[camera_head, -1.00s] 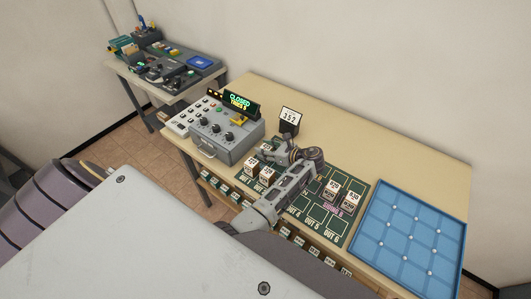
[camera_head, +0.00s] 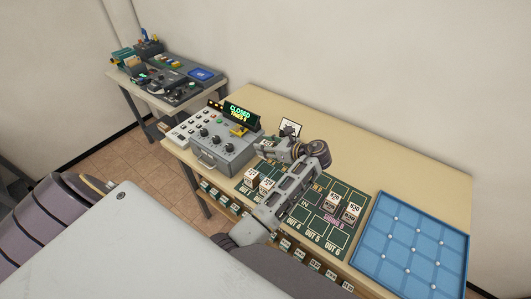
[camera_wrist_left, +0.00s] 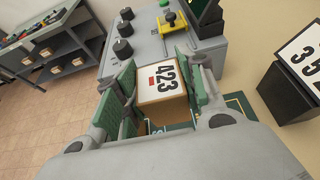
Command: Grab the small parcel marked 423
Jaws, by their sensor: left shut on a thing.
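The small parcel marked 423 (camera_wrist_left: 163,82) is a brown box with a white top, a red mark and black digits, seen in the left wrist view. It sits between the green pads of my left gripper (camera_wrist_left: 160,98), which is shut on it. In the head view my left gripper (camera_head: 268,148) is over the back left part of the dark green mat (camera_head: 336,239), beside the grey console. The parcel is small and mostly hidden there. Whether it touches the mat is not clear. My right gripper is not in view.
A grey console (camera_head: 218,152) with knobs and a lit CLOSED display (camera_head: 242,114) stands left of the mat. A number sign (camera_head: 290,128) is behind my gripper. Several other small parcels (camera_head: 331,203) stand on the mat. A blue tray (camera_head: 408,243) is at right. The back of the table is clear.

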